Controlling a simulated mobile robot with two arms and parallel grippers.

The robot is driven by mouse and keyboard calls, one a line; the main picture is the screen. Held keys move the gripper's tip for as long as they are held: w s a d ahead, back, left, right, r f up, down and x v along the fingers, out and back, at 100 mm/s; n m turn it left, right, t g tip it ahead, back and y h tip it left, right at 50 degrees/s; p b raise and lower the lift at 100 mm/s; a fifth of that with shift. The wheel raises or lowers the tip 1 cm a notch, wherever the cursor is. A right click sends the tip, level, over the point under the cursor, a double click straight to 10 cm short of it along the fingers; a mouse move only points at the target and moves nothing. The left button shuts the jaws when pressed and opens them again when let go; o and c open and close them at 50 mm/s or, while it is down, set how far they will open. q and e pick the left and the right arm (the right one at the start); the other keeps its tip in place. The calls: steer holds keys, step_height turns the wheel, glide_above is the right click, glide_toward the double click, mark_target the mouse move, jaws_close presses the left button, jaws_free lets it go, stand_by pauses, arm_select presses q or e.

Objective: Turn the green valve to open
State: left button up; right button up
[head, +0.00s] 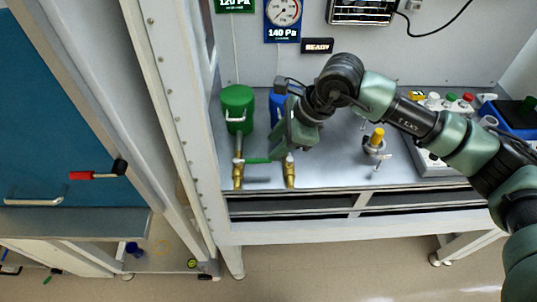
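The green valve's lever (257,160) lies crosswise, between two brass valve bodies at the front edge of the metal worktop. It seems to reach from the left brass body (238,176), below the green canister (237,108), toward the right brass body (290,173). My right gripper (288,150) points down just above the right brass body, close to the lever's right end. I cannot tell whether it touches the lever, and its fingers are too small and covered to show open or shut. My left gripper is not in view.
A blue canister (274,105) stands partly hidden behind my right gripper. A yellow-topped fitting (376,138) stands to the right, near a grey button box (435,160). A white frame post (175,110) rises left of the worktop. Gauges and a READY sign (317,46) hang behind.

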mark_target(265, 159)
steer(key=p+x, duration=0.1)
steer(key=x, duration=0.3)
steer(key=d+p+x, duration=0.1)
steer(key=x, duration=0.1)
steer(key=shift+w+a+f+p, duration=0.1)
steer(key=shift+w+f+p, duration=0.25)
steer(key=shift+f, duration=0.2)
steer(key=shift+a+f, duration=0.15)
steer(key=shift+f, duration=0.2)
jaws_close()
steer(key=shift+w, duration=0.1)
stand_by(0.6)
